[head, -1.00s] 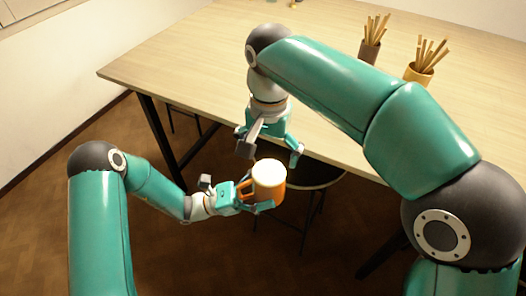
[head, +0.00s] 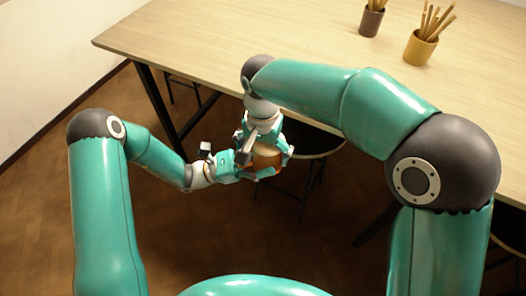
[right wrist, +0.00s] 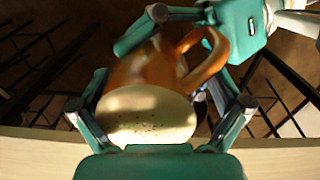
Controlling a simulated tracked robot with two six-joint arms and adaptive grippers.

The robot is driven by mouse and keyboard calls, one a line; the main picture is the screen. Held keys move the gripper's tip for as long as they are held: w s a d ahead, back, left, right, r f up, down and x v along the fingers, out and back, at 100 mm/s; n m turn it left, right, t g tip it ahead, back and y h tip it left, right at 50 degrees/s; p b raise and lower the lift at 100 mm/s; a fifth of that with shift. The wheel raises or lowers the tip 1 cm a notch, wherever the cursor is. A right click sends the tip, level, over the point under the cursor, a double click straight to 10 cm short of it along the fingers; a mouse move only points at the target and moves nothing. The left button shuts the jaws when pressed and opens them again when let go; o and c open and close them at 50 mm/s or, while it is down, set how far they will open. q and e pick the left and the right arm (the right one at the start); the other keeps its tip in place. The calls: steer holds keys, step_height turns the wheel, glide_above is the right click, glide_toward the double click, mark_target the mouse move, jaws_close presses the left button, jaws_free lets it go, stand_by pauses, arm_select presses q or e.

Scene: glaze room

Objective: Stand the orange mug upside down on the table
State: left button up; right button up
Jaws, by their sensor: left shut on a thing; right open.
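The orange mug (head: 265,161) is in the air in front of the table's near edge. Its pale, speckled round end (right wrist: 145,113) faces up toward the right wrist camera; I cannot tell for sure whether this is base or opening. My left gripper (head: 254,168) is shut on the mug from the left, near its handle (right wrist: 206,62). My right gripper (head: 266,150) is open above the mug, pointing down. In the right wrist view its fingers (right wrist: 162,85) lie on either side of the mug, apparently apart from it.
The wooden table (head: 225,45) is bare on its left and middle parts. A brown cup (head: 370,22) and a yellow cup (head: 419,49), both with sticks, stand on its right part. A dark stool (head: 320,142) stands below the near edge.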

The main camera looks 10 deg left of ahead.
arm_select(q)
steer(key=shift+d+r, duration=0.1)
steer(key=shift+r, duration=0.1)
arm_select(e)
steer(key=shift+a+f, duration=0.1)
steer(key=shift+f, duration=0.2)
steer(key=shift+c, duration=0.2)
